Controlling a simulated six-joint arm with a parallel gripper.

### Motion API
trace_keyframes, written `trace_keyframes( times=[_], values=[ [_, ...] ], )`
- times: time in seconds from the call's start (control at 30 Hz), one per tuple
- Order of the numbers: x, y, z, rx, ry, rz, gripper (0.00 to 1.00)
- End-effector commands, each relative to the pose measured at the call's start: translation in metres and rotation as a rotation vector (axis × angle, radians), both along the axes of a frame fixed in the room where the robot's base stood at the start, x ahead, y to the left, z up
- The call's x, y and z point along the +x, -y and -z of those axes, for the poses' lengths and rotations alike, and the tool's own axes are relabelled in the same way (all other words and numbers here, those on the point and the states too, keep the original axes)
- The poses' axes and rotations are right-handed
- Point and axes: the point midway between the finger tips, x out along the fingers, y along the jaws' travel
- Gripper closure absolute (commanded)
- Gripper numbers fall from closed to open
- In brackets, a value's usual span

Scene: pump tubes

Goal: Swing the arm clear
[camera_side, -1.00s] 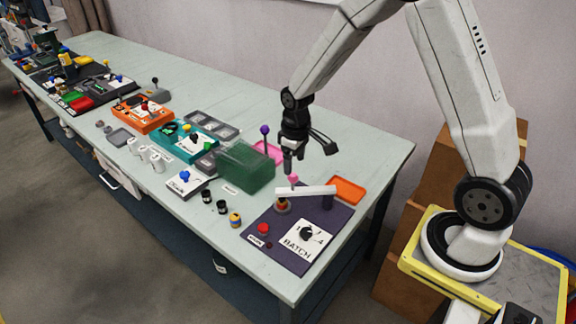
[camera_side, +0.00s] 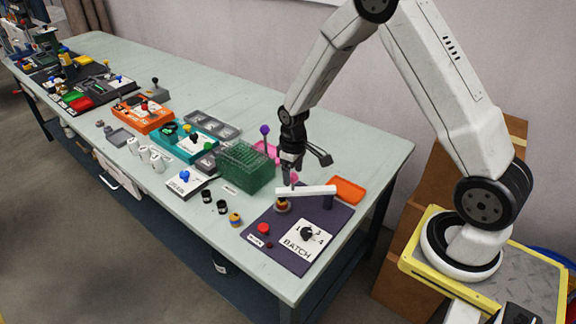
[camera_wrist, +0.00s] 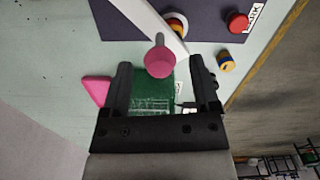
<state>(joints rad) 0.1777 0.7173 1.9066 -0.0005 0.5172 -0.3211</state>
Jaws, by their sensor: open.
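My gripper (camera_side: 291,178) is low over the white bar (camera_side: 308,191) of the purple BATCH panel (camera_side: 285,262). In the wrist view, my gripper (camera_wrist: 163,72) is open. A pink ball knob (camera_wrist: 160,63) on a grey stem shows between its fingers, with gaps on both sides. Depth between knob and fingertips is hard to judge. In the side view the pink knob (camera_side: 295,179) is partly hidden by a finger. The green rack (camera_side: 245,168) stands left of my gripper and shows green beyond the fingers in the wrist view (camera_wrist: 153,105).
A red button (camera_side: 263,228) and BATCH dial (camera_side: 307,233) sit on the panel. An orange tray (camera_side: 347,190) lies right of the bar. A purple-knobbed lever (camera_side: 265,130) stands behind the rack. Dark vials (camera_side: 222,207) stand in front. The table's back strip is clear.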

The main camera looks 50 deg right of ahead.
Motion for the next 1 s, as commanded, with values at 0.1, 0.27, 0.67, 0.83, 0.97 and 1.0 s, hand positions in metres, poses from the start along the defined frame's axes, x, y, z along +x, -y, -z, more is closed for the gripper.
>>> trace_keyframes(
  times=[0.1,0.27,0.67,0.83,0.97,1.0],
  values=[
    [-0.001,0.0,0.015,0.0,-0.002,0.0,0.22],
    [0.0,0.0,0.029,0.0,0.0,0.0,0.22],
    [0.0,0.0,0.039,-0.001,0.002,0.0,0.22],
    [0.0,0.0,0.039,-0.001,0.002,0.0,0.41],
    [0.0,0.0,0.039,-0.001,0.001,0.0,0.82],
    [0.0,0.0,0.039,-0.001,0.001,0.0,0.95]
  ],
)
